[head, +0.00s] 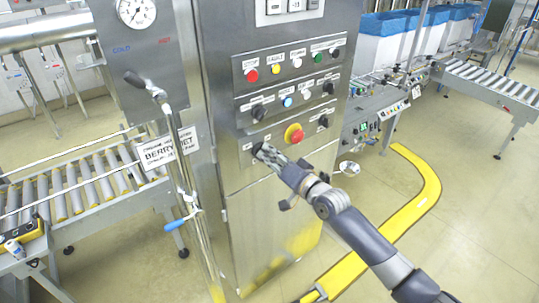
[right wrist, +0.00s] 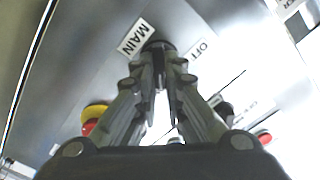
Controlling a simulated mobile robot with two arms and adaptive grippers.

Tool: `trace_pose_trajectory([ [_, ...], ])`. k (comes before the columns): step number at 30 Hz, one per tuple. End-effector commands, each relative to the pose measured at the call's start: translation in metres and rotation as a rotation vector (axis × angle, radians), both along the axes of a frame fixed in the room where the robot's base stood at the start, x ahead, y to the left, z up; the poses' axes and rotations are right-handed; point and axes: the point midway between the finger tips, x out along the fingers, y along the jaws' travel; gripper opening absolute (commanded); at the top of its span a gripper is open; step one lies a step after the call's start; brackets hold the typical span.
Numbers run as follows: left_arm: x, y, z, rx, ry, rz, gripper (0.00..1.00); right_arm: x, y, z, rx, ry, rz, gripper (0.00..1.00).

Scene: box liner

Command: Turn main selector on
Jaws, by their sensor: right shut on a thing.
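The main selector (right wrist: 157,46) is a dark round knob on the steel control cabinet (head: 272,200), beside a white label reading MAIN (right wrist: 137,37). My right gripper (head: 262,152) reaches the lower left of the panel, and its fingers are shut on the main selector. In the right wrist view the fingertips (right wrist: 161,62) close around the knob and partly cover it. In the head view the gripper hides most of the knob. Its exact turn angle cannot be told. My left gripper is not in view.
A red emergency button on a yellow base (head: 294,134) sits just right of my gripper. Several black knobs and coloured buttons are above it. A valve pipe (head: 180,150) stands left of the cabinet. A yellow floor rail (head: 410,205) curves at the right.

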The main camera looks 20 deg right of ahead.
Motion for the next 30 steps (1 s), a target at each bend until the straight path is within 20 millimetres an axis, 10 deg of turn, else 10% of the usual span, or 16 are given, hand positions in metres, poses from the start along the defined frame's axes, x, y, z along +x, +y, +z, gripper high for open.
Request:
trace_pose_trajectory([
  [15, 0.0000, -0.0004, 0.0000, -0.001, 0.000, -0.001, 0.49, 0.0000, -0.0002, -0.0009, 0.018, 0.008, 0.000, 0.00],
  [18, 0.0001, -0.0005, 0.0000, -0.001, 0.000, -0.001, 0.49, 0.0000, -0.0003, -0.0008, 0.017, 0.008, 0.000, 0.30],
  [30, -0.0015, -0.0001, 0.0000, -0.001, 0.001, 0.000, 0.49, -0.0028, -0.0012, -0.0004, 0.016, 0.006, 0.000, 0.30],
])
